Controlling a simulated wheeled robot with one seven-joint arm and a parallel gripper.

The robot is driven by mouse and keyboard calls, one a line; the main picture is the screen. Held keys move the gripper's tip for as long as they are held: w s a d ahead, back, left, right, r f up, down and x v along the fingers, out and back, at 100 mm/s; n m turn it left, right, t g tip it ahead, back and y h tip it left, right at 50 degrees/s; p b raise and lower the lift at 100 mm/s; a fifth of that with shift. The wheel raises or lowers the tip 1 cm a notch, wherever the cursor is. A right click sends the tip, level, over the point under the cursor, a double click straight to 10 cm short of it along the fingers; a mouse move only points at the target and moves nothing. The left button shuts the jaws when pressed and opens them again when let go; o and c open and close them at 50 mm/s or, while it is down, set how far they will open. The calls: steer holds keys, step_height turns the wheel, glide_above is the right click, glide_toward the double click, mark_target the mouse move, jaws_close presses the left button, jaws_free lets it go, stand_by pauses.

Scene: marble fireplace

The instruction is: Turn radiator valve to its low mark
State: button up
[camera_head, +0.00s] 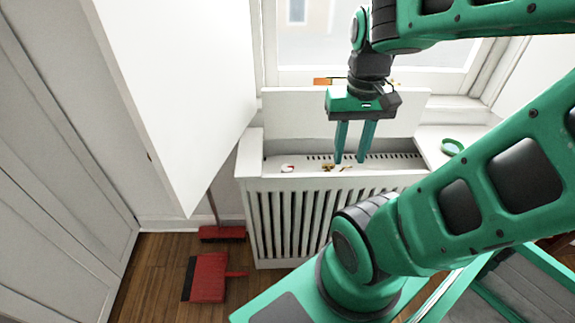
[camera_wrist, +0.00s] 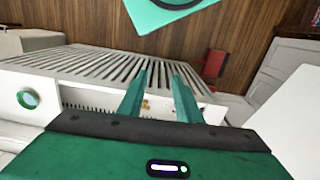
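The white slatted radiator cover (camera_head: 300,212) stands under the window with its top panel raised at the back. In the opening, a small brass fitting (camera_head: 327,167) and a small white round part with a red mark (camera_head: 288,168) show near the front left. Which of them is the valve, and any low mark, is too small to tell. My gripper (camera_head: 351,160) points down over the opening, right of the brass fitting, its fingers apart and empty. In the wrist view my gripper (camera_wrist: 160,72) also has its fingers apart, with a brass spot (camera_wrist: 146,104) visible between them.
A green round dish (camera_head: 452,147) sits on the ledge at right. A large white panel (camera_head: 180,85) hangs at left. A red dustpan (camera_head: 208,278) and a red broom (camera_head: 222,233) are on the wooden floor. The window (camera_head: 310,35) is behind.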

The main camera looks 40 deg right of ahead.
steer(key=o, duration=0.3)
steer(key=shift+o, duration=1)
steer(key=shift+s+r, duration=0.2)
steer(key=shift+s, duration=0.15)
steer(key=m, duration=1.1)
glide_above(286, 166)
step_height(286, 166, down, 21)
steer(key=shift+s+r, duration=0.1)
steer(key=shift+r, duration=0.05)
step_height(286, 166, down, 10)
steer(key=shift+r, duration=0.1)
steer(key=c, duration=1)
